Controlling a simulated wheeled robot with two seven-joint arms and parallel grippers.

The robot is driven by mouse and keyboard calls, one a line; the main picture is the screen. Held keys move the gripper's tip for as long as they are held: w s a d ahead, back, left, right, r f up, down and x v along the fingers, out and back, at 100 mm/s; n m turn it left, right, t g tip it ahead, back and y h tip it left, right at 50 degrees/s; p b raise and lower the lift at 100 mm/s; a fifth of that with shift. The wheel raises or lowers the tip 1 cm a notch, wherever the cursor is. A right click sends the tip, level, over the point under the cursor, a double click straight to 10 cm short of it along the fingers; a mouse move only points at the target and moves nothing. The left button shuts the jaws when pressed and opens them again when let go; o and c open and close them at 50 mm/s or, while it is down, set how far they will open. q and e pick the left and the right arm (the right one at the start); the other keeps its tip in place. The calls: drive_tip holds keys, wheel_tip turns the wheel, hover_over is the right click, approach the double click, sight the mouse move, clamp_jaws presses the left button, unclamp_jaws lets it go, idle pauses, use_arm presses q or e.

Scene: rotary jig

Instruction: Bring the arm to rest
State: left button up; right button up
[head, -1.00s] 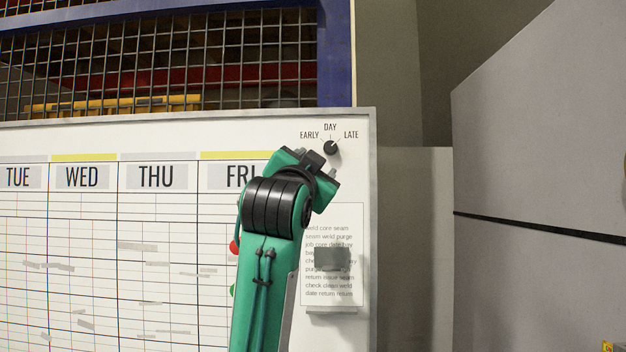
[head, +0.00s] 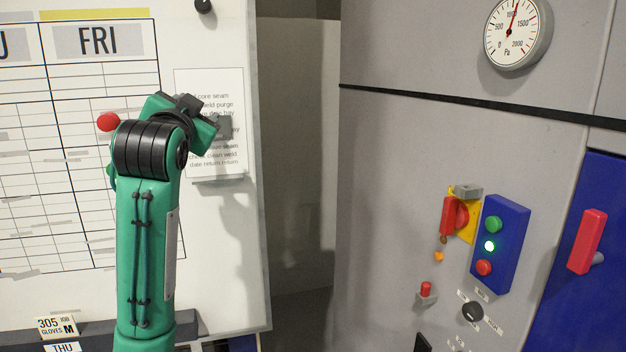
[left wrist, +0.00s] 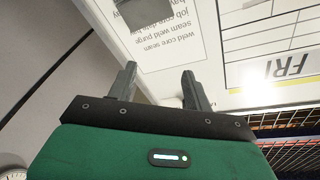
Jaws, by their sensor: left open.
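My left arm (head: 145,250), green with a black ringed joint, rises in front of the whiteboard at the left of the head view. My left gripper (head: 187,112) is at its top, in front of the printed sheet's left edge. Its fingers are hard to make out there. In the left wrist view the two fingers of the left gripper (left wrist: 158,78) stand apart with nothing between them, pointing towards the board. I cannot tell the gap to the board. My right gripper is in no view.
The whiteboard (head: 215,260) bears a sheet with a grey block (head: 224,127), a red magnet (head: 108,122) and a black knob (head: 204,6).

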use_arm(q)
drive_tip(key=s+f+n+g+h, duration=0.1)
drive_tip(key=s+f+g, duration=0.2)
drive_tip(key=f, duration=1.6)
drive_tip(key=s+f+n+g, duration=0.1)
drive_tip(key=s+f+g, duration=0.25)
drive_tip(key=f, duration=1.45)
drive_tip(key=s+f+n+g, duration=0.1)
drive_tip(key=s+f+g, duration=0.4)
drive_tip(key=s+f, duration=1)
drive_tip(key=s+f+n+g, duration=0.1)
drive_tip(key=s+f+g, duration=0.4)
drive_tip(key=s+f, duration=1.25)
drive_tip(key=f, duration=1.2)
drive_tip(key=s+f, duration=0.3)
drive_tip(key=f, duration=1)
drive_tip(key=s+a+f+g, duration=0.1)
drive_tip(key=s+a+f, duration=0.1)
drive_tip(key=s+f, duration=0.7)
drive_tip(key=s+a+f+g, duration=0.1)
drive_tip(key=s+a+f, duration=0.1)
drive_tip(key=s+f, duration=0.8)
drive_tip(key=shift+f, duration=0.6)
